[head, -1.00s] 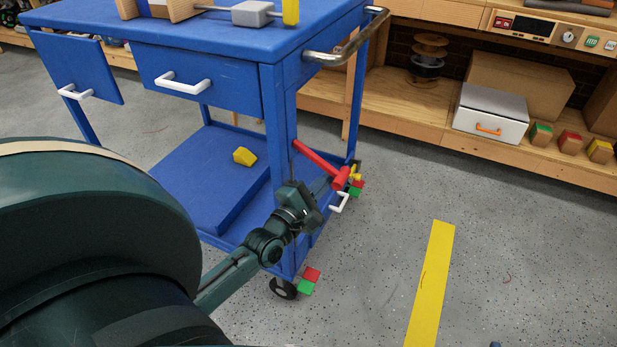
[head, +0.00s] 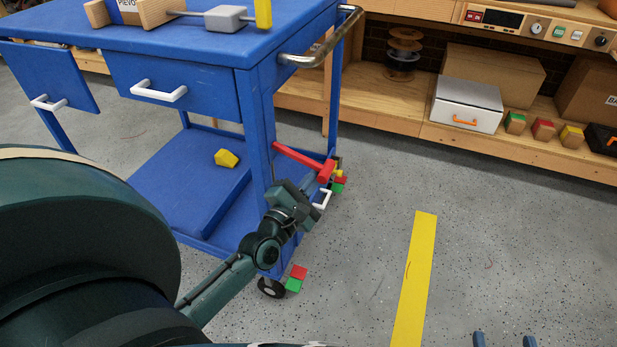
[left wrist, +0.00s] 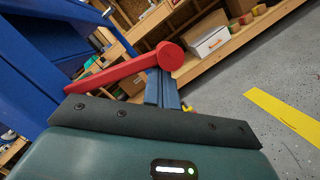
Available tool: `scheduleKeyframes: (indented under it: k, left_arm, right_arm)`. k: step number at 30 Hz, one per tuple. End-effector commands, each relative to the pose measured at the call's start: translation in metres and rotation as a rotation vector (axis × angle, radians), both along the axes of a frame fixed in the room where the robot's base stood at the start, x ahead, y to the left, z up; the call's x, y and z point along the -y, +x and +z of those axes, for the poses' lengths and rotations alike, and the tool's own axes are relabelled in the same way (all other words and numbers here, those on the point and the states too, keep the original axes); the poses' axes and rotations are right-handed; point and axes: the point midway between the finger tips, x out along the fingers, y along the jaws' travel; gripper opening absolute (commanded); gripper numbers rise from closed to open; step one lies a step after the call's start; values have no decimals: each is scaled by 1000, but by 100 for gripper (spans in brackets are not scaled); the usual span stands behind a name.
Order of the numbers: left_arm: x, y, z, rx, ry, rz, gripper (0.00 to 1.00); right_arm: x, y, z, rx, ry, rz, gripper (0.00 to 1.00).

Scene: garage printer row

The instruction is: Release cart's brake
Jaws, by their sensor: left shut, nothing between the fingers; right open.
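The blue cart (head: 205,46) stands at left. A red lever with a round knob (head: 325,171) sticks out from its end, slanting down to the right. It also shows in the left wrist view (left wrist: 120,74). My left gripper (head: 312,185) is shut and empty, with its blue fingers (left wrist: 160,90) close below the knob. I cannot tell whether they touch it. Red and green tabs sit by the cart's near wheel (head: 297,278) and far wheel (head: 340,182). My right gripper (head: 504,341) is open and empty at the bottom edge, only its fingertips showing.
A metal handle (head: 320,45) juts from the cart's end. A yellow block (head: 227,158) lies on the lower shelf. A wooden workbench (head: 400,105) stands behind. The floor around the yellow strip (head: 414,275) is clear.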

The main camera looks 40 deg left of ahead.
Motion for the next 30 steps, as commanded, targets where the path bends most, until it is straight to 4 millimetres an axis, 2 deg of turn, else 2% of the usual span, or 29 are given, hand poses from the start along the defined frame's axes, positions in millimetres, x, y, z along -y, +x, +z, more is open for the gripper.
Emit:
scheduleKeyframes:
  k: [1, 18, 30]
  left_arm:
    - [3, 1, 8, 13, -41, -1, 0]
    - [15, 4, 58, 134, -542, -1, 0]
    - [12, 3, 78, 181, -738, 0, 0]
  right_arm:
    - [1, 0, 3, -17, 0, -4, 51]
    - [6, -4, 1, -152, -10, -18, 51]
    - [6, -6, 1, -187, -14, -18, 51]
